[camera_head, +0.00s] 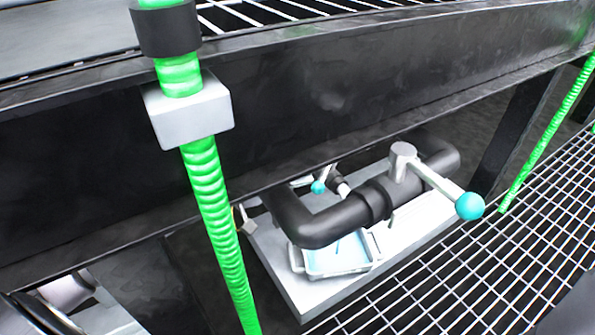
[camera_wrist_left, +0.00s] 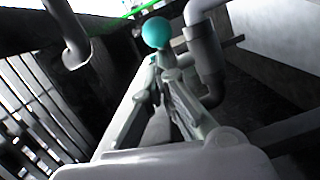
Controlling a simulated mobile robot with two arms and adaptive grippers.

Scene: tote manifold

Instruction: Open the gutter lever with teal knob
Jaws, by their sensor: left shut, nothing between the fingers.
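In the head view, a grey lever (camera_head: 440,182) on a black pipe ends in a teal knob (camera_head: 470,206) and points right over the grated floor. A second, smaller teal knob (camera_head: 318,187) sits on a short lever behind the pipe. In the left wrist view, a teal knob (camera_wrist_left: 155,33) appears just beyond the tips of my left gripper (camera_wrist_left: 160,66). The gripper is shut and empty. I cannot tell which knob this is or whether the tips touch it. My left gripper's fingers do not show in the head view. My right gripper is not in view.
The black pipe (camera_head: 303,228) bends above a light blue tray (camera_head: 335,258) on a pale slab (camera_head: 285,280). A black beam (camera_head: 300,95) crosses above. A green ribbed hose (camera_head: 217,215) hangs in front at left. Grated floor (camera_head: 510,260) lies open at right.

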